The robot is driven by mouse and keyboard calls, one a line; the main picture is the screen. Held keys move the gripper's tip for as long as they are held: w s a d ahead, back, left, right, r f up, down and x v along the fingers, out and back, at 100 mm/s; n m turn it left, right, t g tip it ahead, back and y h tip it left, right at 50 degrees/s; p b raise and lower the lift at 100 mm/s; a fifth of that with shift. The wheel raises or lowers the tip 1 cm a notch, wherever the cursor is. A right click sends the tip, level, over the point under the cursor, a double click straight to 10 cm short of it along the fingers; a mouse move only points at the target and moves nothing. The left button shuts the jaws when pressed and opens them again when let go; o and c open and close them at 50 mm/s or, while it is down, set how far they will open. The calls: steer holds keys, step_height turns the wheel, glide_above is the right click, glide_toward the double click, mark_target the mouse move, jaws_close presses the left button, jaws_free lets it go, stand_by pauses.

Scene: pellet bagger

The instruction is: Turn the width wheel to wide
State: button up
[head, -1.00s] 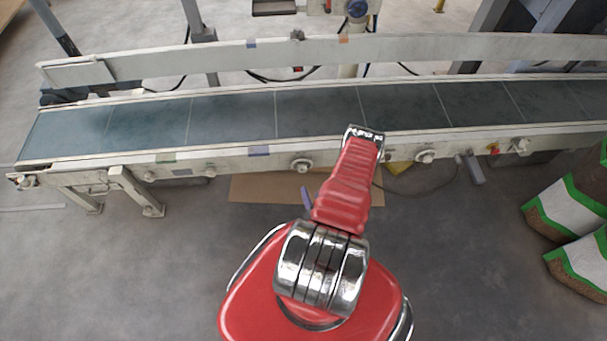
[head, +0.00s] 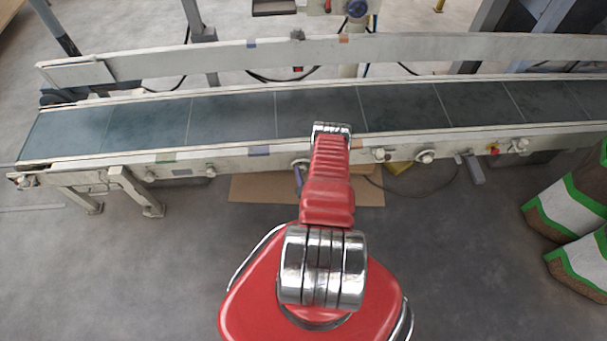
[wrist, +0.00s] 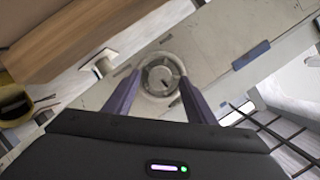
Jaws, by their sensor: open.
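A pale round handwheel (wrist: 161,68) is on the side rail of the conveyor. In the wrist view it sits between the two purple fingers of my gripper (wrist: 160,82), with a small dark mark near its hub. The fingers are open and stand on either side of it; I cannot tell whether they touch it. In the head view my arm partly hides the wheel (head: 298,162), and one purple finger of my gripper (head: 299,180) shows just below it. No width label or scale is readable.
The conveyor belt (head: 230,117) runs across the view. A cardboard sheet (head: 260,190) lies on the floor below. Filled bags (head: 575,205) stand at right.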

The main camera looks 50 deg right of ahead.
steer(key=shift+w+d+f, duration=0.15)
steer(key=shift+w+d, duration=0.2)
steer(key=shift+w, duration=0.05)
steer(key=c, duration=1)
